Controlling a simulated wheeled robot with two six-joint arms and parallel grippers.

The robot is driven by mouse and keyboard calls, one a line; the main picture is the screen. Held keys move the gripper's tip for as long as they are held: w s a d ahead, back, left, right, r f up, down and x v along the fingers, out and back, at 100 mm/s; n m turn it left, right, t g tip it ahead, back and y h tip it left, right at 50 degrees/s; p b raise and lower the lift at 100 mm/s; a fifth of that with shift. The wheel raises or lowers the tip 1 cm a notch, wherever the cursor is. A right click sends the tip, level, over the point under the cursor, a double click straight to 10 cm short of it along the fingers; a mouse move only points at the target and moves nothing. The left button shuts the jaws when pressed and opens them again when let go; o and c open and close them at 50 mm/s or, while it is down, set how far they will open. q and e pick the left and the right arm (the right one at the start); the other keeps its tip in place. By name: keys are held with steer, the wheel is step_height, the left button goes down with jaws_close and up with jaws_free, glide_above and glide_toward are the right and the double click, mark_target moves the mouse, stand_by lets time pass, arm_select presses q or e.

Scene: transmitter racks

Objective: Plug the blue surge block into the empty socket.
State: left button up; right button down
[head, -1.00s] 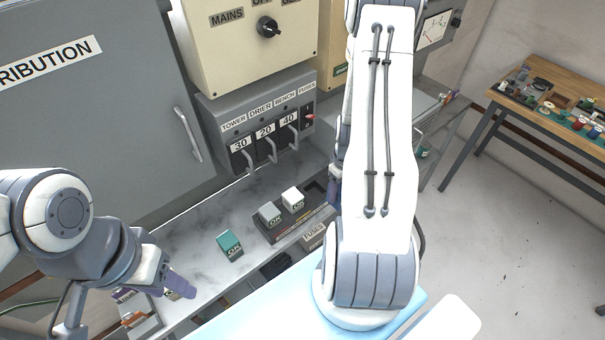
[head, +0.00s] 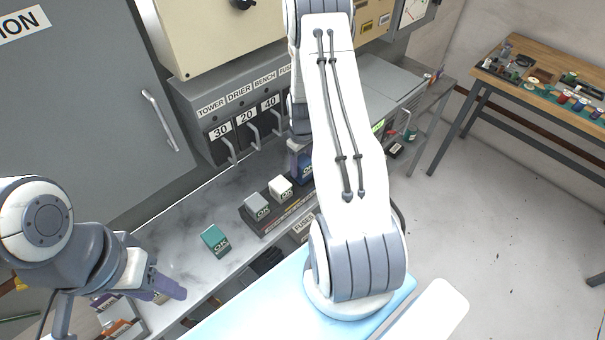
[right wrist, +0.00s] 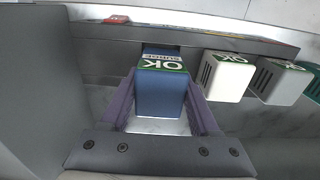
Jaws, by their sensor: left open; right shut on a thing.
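My right gripper (right wrist: 162,88) is shut on the blue surge block (right wrist: 160,98), with a purple finger on each side. The block carries a green and white OK label. In the head view the blue block (head: 306,168) shows partly beside my right arm, at the far end of a dark socket strip (head: 249,219), in line with a white block (head: 281,187) and a grey block (head: 257,206) seated there. The empty socket is hidden; I cannot tell whether the block is in it. My left gripper (head: 170,288) is open, low at left, away from the strip.
A teal block (head: 215,240) lies loose on the marble shelf (head: 190,228). Behind it are a grey switch panel (head: 245,115) with protruding handles and a cabinet door handle (head: 160,120). A wooden workbench (head: 540,95) stands far right. The shelf's left part has free room.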

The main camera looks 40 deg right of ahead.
step_height(320, 180, down, 4)
steer(key=shift+s+r+b, duration=0.15)
steer(key=shift+r+b, duration=0.05)
steer(key=shift+b, duration=0.7)
steer(key=shift+r, duration=0.1)
steer(key=shift+c, duration=0.6)
jaws_free()
steer(key=shift+r, duration=0.2)
